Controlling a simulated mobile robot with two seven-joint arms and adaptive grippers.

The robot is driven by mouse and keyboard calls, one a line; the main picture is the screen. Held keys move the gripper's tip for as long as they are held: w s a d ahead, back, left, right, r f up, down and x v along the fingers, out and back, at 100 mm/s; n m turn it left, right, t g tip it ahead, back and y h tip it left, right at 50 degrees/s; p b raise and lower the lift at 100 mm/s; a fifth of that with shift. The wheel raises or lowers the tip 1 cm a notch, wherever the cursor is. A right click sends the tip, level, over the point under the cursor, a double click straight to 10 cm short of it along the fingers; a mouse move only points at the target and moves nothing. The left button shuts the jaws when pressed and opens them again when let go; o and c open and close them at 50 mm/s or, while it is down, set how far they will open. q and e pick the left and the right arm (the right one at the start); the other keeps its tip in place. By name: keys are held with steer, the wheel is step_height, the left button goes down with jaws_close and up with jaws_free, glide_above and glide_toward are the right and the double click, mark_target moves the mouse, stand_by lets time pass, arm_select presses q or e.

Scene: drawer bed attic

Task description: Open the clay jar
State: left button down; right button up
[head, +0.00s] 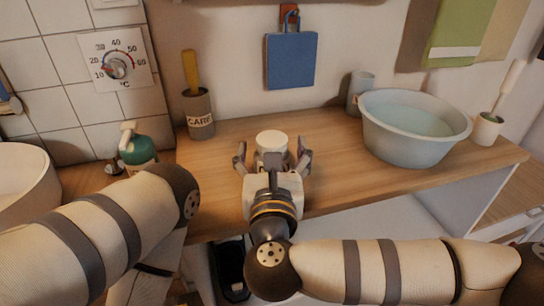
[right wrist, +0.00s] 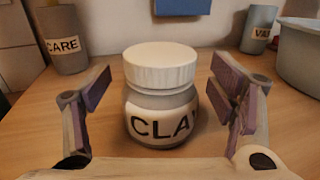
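The clay jar (right wrist: 162,115) stands upright on the wooden counter, with a white lid (right wrist: 160,66) on it and a label reading "CLA" with the rest cut off. In the head view the white lid (head: 272,141) shows between the fingers, and the gripper hides most of the jar body. My right gripper (head: 272,156) is open, with one finger on each side of the jar. In the right wrist view the fingers (right wrist: 165,95) stand apart from the jar with gaps on both sides. My left arm comes in from the left, but its gripper is not visible.
A grey "CARE" cup (head: 199,114) stands back left on the wooden counter (head: 340,165). A basin of water (head: 415,127) and a grey cup (head: 360,92) are at right. A green spray bottle (head: 137,148) stands left. The counter between jar and basin is clear.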

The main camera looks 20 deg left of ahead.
mark_target(272, 140)
steer(key=c, duration=1.1)
steer(key=shift+c, duration=0.2)
steer(key=shift+r, duration=0.35)
step_height(272, 140, up, 3)
steer(key=shift+s+r, duration=0.1)
steer(key=shift+s, duration=0.05)
arm_select(q)
steer(key=shift+w+r+t+p, duration=0.4)
steer(key=shift+w+r+p, duration=0.65)
steer(key=shift+r, duration=0.1)
arm_select(e)
steer(key=s+d+r, duration=0.7)
steer(key=s+r, duration=0.2)
steer(key=s, duration=0.2)
steer(key=shift+s+d, duration=0.3)
